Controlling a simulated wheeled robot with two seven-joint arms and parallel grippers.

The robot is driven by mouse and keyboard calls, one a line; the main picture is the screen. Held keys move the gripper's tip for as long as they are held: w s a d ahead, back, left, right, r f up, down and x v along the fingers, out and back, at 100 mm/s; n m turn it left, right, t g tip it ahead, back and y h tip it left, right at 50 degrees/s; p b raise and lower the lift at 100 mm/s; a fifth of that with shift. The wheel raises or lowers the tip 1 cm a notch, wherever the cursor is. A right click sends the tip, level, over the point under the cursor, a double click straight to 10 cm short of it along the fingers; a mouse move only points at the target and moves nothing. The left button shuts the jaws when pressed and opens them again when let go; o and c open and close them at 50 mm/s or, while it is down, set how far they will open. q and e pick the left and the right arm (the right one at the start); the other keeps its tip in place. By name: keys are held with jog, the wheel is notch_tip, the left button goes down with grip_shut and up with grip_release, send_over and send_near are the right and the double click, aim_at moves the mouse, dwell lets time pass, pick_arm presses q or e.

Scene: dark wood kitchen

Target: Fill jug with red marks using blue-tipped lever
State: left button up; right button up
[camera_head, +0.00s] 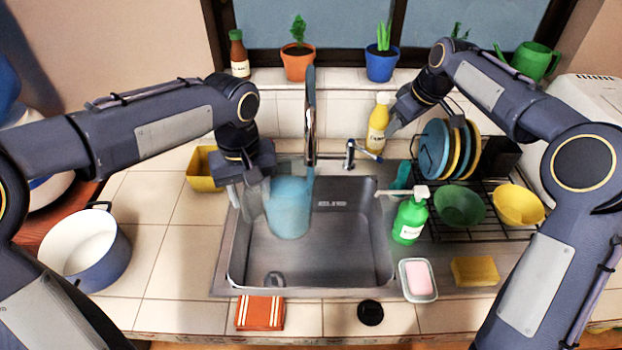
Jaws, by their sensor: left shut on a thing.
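A see-through jug (290,212) with blue in it is in the camera_head view, over the left part of the sink under the tall faucet (310,125). Red marks on it cannot be made out. My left gripper (257,195) is shut on the jug at its left side. The blue-tipped lever (368,154) sticks out to the right from a short metal post behind the sink. My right gripper (392,128) is above and right of the lever, close to the yellow bottle; its fingers are too small and partly hidden to tell open from shut.
A yellow bottle (378,125) stands behind the lever. A dish rack with plates (436,148) and bowls (459,205) is right of the sink, with a green soap bottle (410,218) at the sink's right edge. A pot (85,250) stands left.

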aim_at(363, 152)
jog(key=shift+a, duration=0.1)
jog(key=c, duration=0.4)
jog(key=shift+w+f+m, duration=0.15)
jog(key=shift+w+m, duration=0.05)
jog(key=shift+m, duration=0.4)
jog(key=shift+c, duration=1.4)
jog(key=shift+w+f+m+h, duration=0.3)
jog(key=shift+m+h, duration=0.1)
jog(key=shift+m, duration=0.3)
grip_shut()
pick_arm(q)
jog(key=s+a, duration=0.2)
jog(key=a, duration=0.4)
jog(key=shift+a, duration=0.2)
pick_arm(e)
jog(key=w+a+f+m+h, duration=0.2)
jog(key=f+m+h, duration=0.3)
jog(key=f+m, duration=0.5)
jog(key=shift+w+a+f+m+g, duration=0.25)
jog(key=shift+w+m, duration=0.65)
jog(key=shift+m, duration=1.8)
